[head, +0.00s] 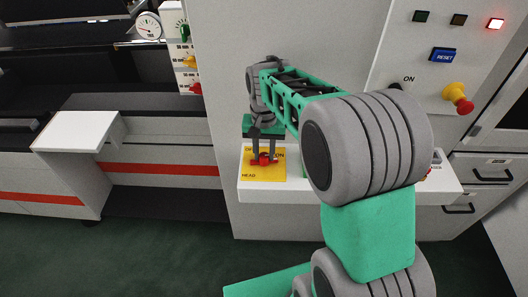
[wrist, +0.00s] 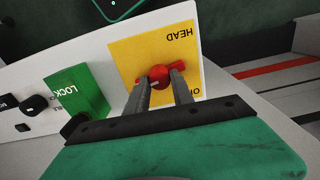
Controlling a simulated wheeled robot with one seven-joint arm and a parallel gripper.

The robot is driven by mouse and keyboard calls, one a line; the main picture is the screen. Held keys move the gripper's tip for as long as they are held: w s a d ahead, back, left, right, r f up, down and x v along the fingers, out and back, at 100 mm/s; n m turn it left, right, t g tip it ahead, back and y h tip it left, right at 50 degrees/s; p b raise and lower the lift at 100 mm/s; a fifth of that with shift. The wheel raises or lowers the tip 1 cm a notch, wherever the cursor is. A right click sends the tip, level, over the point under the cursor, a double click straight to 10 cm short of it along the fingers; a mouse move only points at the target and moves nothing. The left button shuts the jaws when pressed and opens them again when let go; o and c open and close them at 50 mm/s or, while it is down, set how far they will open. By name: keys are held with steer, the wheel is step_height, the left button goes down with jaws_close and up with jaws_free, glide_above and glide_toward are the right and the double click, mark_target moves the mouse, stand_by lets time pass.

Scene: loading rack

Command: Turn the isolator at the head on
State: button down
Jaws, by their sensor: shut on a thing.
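The head isolator is a red handle (head: 264,160) on a yellow plate (head: 262,175) marked HEAD, on the white ledge. In the head view, part of OFF shows at the plate's upper left and ON at its upper right. My gripper (head: 264,153) reaches down over the plate with its fingers on the handle. In the wrist view, the fingers (wrist: 160,80) are shut on the middle of the red handle (wrist: 163,74), which lies roughly sideways across the yellow plate (wrist: 130,52). The fingers partly hide the switch lettering.
Close beside the yellow plate is a green LOCK plate (wrist: 76,92), then a black knob (wrist: 35,105). The upright panel holds a blue RESET button (head: 443,55), a red-and-yellow knob (head: 457,93) and a lit red lamp (head: 495,24). A white shelf (head: 78,130) stands at left.

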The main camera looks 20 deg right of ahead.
mark_target(264, 155)
steer(key=shift+m, duration=0.8)
steer(key=c, duration=1.1)
jaws_free()
step_height(264, 155, up, 8)
steer(key=shift+f+b, duration=0.1)
steer(key=shift+b, duration=0.4)
